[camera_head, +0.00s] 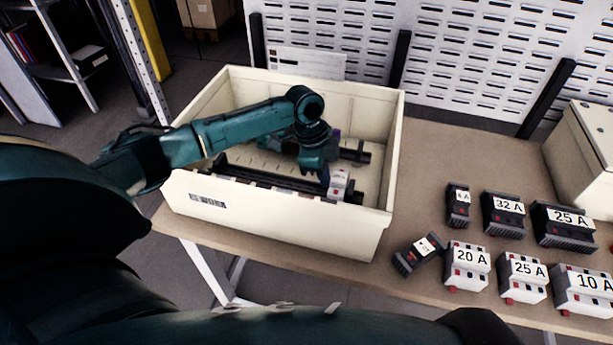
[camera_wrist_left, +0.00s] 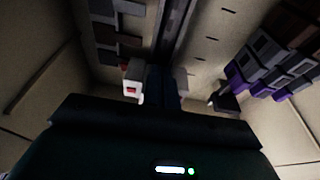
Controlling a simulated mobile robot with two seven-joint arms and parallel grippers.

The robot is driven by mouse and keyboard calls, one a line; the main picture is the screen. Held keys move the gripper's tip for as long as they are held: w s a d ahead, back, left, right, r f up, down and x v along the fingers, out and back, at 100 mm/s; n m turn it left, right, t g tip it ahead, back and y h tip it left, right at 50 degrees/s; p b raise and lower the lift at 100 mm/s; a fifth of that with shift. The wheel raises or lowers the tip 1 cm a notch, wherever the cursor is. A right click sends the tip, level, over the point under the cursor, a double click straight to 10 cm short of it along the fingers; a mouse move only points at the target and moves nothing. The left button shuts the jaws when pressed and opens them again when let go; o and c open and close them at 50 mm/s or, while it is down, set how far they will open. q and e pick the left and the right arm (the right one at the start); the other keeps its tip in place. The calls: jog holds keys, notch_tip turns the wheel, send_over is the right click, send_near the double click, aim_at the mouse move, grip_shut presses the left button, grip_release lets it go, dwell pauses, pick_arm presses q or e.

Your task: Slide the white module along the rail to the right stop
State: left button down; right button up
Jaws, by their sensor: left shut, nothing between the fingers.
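The white module (camera_head: 339,184) sits on the near black rail (camera_head: 262,180) inside the cream box, close to the rail's right end. A dark block (camera_head: 354,197) shows at that end, just right of the module; I cannot tell if they touch. My left gripper (camera_head: 325,178) is shut and empty, its fingers down at the module's left side. In the left wrist view the shut fingers (camera_wrist_left: 162,84) are beside the white module (camera_wrist_left: 133,80), over the dark rail (camera_wrist_left: 177,28). Contact is not clear. My right gripper is not in view.
The cream box (camera_head: 285,228) has high walls around the rails. A second dark rail piece (camera_head: 355,154) lies farther back. Several labelled breakers, such as a 20 A one (camera_head: 467,263), stand on the table to the right. A cream cabinet (camera_head: 588,155) is at the far right.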

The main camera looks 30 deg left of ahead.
pick_arm(q)
jog(key=shift+s+a+p, duration=0.1)
jog(key=shift+a+p, duration=0.25)
jog(key=shift+p, duration=0.05)
dwell(0.9)
jog(key=shift+r, duration=0.15)
jog(key=shift+r+p, duration=0.9)
jog(key=shift+p, duration=0.3)
jog(key=shift+r, duration=0.3)
notch_tip(320, 180, up, 19)
jog(key=p, duration=0.1)
jog(key=shift+a, duration=0.4)
jog(key=shift+s+f, duration=0.15)
